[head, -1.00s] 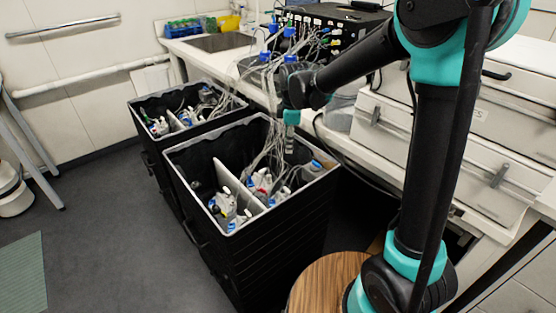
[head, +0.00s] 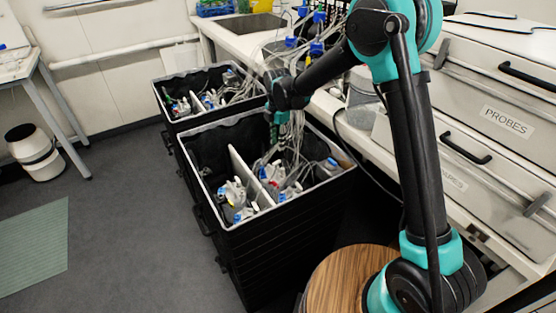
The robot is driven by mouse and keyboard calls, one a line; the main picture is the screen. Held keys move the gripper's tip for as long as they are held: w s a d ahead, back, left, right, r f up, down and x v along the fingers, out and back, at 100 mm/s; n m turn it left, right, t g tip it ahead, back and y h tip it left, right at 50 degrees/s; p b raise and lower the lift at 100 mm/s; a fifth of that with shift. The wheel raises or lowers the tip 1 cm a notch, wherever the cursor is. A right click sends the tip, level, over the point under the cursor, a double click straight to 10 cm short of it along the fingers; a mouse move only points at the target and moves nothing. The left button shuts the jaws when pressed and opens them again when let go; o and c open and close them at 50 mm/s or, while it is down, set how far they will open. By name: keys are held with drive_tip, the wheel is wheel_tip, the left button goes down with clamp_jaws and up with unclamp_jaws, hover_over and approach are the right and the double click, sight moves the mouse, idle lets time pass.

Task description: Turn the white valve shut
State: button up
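My gripper (head: 280,140) points down over the near black bin (head: 281,214), at its far inner part among clear tubes. Its fingers are small and partly lost among the tubes, so I cannot tell whether they are open or shut. White pieces with blue parts (head: 234,192) sit in the near bin left of and below my gripper. More white pieces (head: 271,174) lie beyond the white divider (head: 243,177), closer to my gripper. Which of them is the white valve is too small to tell.
A second black bin (head: 172,118) with similar contents stands behind. The bench with a sink (head: 252,27) and blue-capped bottles (head: 316,48) runs along the right. A drawer labelled PROBES (head: 506,121) and a round wooden top (head: 335,283) are at right.

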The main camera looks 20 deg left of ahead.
sight(278, 161)
wheel_tip(278, 161, down, 10)
drive_tip(key=shift+r, duration=0.15)
idle(0.3)
clamp_jaws()
